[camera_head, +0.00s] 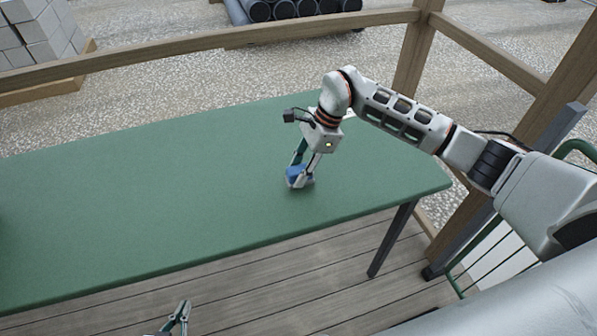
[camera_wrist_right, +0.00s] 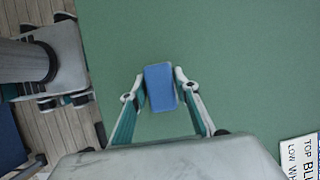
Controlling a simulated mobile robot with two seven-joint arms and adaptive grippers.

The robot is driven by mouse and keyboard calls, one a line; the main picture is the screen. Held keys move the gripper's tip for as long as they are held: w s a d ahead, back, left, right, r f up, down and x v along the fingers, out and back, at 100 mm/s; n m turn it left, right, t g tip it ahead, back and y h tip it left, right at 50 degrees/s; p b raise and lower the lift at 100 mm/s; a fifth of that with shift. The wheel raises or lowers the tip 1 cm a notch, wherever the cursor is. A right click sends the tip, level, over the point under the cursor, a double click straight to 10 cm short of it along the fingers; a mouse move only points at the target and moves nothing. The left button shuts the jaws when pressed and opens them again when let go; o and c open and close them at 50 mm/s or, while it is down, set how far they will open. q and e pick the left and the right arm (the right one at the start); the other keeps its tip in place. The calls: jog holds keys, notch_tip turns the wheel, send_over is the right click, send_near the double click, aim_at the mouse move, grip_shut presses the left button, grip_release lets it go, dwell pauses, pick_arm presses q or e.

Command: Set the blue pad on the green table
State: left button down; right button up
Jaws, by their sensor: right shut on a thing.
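The blue pad (camera_head: 294,175) is a small block between the fingertips of my right gripper (camera_head: 300,178), over the green table (camera_head: 150,200). In the right wrist view the pad (camera_wrist_right: 160,87) sits between the two fingers of that gripper (camera_wrist_right: 161,90), which are shut on its sides. The green tabletop (camera_wrist_right: 230,60) lies beneath it. The pad is low, at or just above the surface; I cannot tell whether it touches. My left gripper (camera_head: 180,314) is at the bottom edge, in front of the table, partly cut off; its opening is unclear.
A white card with printed words (camera_wrist_right: 300,157) lies on the table at the right of the wrist view. The rest of the tabletop in view is mostly clear. A wooden rail (camera_head: 220,40) runs behind the table. Plank flooring (camera_head: 300,265) is in front.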

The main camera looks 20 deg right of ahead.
jog(key=shift+f, duration=0.4)
jog(key=shift+f, duration=0.15)
jog(key=o, duration=1.2)
jog(key=shift+o, duration=0.2)
jog(key=shift+r, duration=0.25)
jog(key=b+v, duration=0.1)
jog(key=v, duration=1.1)
